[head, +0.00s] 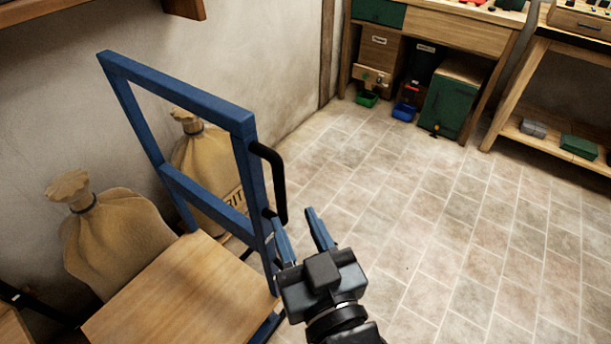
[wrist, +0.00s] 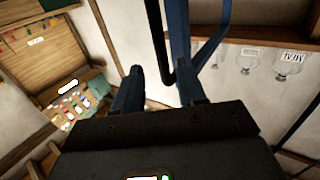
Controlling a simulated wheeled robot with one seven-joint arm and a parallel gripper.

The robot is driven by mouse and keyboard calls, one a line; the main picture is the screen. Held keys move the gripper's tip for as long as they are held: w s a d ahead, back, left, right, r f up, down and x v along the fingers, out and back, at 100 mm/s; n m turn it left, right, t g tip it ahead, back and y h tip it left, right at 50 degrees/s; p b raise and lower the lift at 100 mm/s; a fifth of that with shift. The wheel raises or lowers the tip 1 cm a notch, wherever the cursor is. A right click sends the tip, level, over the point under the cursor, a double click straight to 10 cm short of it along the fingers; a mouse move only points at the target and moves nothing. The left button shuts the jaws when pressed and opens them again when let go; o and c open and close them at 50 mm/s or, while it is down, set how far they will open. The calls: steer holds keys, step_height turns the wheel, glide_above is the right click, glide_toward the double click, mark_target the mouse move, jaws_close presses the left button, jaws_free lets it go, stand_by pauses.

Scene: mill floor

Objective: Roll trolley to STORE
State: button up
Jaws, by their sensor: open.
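The trolley has a blue upright frame (head: 178,92) and a flat wooden deck (head: 182,295), at the left of the head view. A black handle (head: 273,182) is fixed to the frame's right post. My gripper (head: 298,225) is open, just right of that post and below the handle's lower end. The wrist view shows my two fingers (wrist: 158,92) apart, with the blue post and the black handle (wrist: 158,45) beyond them. I cannot tell whether a finger touches the post. No STORE sign can be read in either view.
Tied sacks (head: 110,235) stand by the wall behind the trolley. A workbench (head: 455,30) with bins and a green cabinet (head: 450,100) below stands at the back. A wooden shelf table (head: 550,75) is at the right. The tiled floor (head: 440,230) between is clear.

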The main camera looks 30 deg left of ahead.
mark_target(281, 192)
steer(key=p+x, duration=0.1)
steer(key=x, duration=0.7)
steer(key=shift+a+r, duration=0.1)
steer(key=shift+a, duration=0.05)
steer(key=shift+s, duration=0.1)
jaws_close()
